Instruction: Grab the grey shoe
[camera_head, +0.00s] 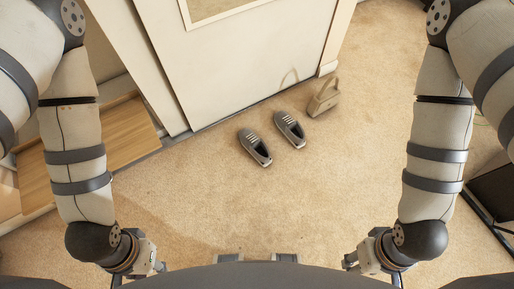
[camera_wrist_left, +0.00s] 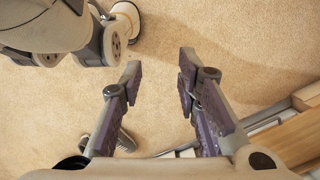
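Two grey shoes lie side by side on the carpet in the middle of the head view. The left shoe (camera_head: 255,147) is nearer to me and the right shoe (camera_head: 289,129) is a little farther back. My left gripper (camera_head: 140,272) is low at the left of the head view, well short of the shoes. The left wrist view shows it open and empty (camera_wrist_left: 161,64), over bare carpet. A dark grey object, perhaps a shoe, is partly hidden behind a finger in that view. My right gripper (camera_head: 373,268) is low at the right, apparently open and empty, apart from the shoes.
A beige handbag (camera_head: 323,99) stands on the carpet right of the shoes. A white door or panel (camera_head: 240,70) rises behind them. A wooden shelf unit (camera_head: 110,140) is at the left. A dark object (camera_head: 495,190) stands at the right edge. The carpet before the shoes is clear.

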